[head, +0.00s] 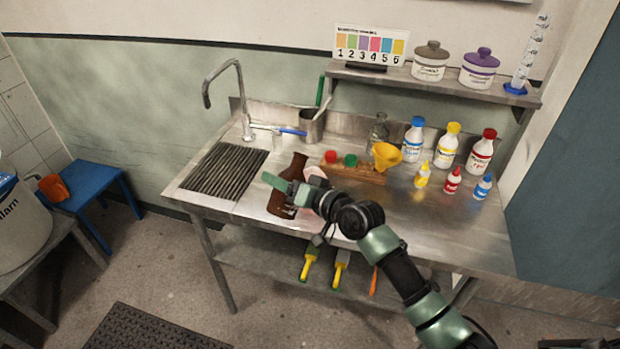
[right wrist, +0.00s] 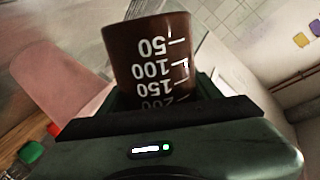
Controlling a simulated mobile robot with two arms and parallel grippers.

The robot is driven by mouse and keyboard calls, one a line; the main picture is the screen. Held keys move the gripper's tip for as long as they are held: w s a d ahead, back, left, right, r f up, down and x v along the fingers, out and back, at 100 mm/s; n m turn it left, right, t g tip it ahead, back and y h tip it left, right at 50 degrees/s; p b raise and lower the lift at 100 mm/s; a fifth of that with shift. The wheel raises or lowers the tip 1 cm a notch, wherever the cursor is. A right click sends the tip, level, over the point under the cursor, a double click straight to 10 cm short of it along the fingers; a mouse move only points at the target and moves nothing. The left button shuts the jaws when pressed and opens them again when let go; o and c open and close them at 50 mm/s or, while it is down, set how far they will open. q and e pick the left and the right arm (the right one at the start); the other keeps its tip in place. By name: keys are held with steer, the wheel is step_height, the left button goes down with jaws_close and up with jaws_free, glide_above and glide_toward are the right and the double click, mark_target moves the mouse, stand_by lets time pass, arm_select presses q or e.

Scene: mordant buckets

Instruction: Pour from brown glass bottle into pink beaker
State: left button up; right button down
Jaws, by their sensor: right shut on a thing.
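The brown glass bottle (head: 281,206) is at the front of the steel counter, right of the drain grid, its neck up and leaning a little to the right. My right gripper (head: 290,190) is shut on its body. In the right wrist view the bottle (right wrist: 155,50) shows white volume marks between the fingers. The pink beaker (head: 316,172) is just right of the bottle, mostly hidden behind my gripper. In the right wrist view a pink surface (right wrist: 62,85), likely the beaker, is close beside the bottle. I cannot see any liquid. My left gripper is not in view.
Behind the beaker is a wooden block (head: 355,174) with red and green caps and a yellow funnel (head: 385,155). Several capped bottles stand at the right. A faucet (head: 232,85) and metal cup (head: 312,125) are behind. The counter's front right is clear.

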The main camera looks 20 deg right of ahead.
steer(key=shift+m, duration=0.3)
steer(key=shift+s+a+f+m+g+p, duration=0.15)
steer(key=shift+s+a+m+g+p, duration=0.1)
steer(key=shift+m+g+p, duration=0.35)
stand_by(1.8)
steer(key=shift+s+a+f+m+y+b, duration=0.15)
steer(key=shift+f+m+b, duration=0.3)
steer(key=shift+f, duration=0.45)
steer(key=shift+a+f+m+y+b, duration=0.1)
steer(key=shift+f+m+y+b, duration=0.15)
steer(key=shift+f+b, duration=0.45)
stand_by(0.9)
steer(key=shift+r+m+g+y+p, duration=0.4)
steer(key=shift+m+p, duration=0.3)
steer(key=shift+p, duration=0.6)
stand_by(1.5)
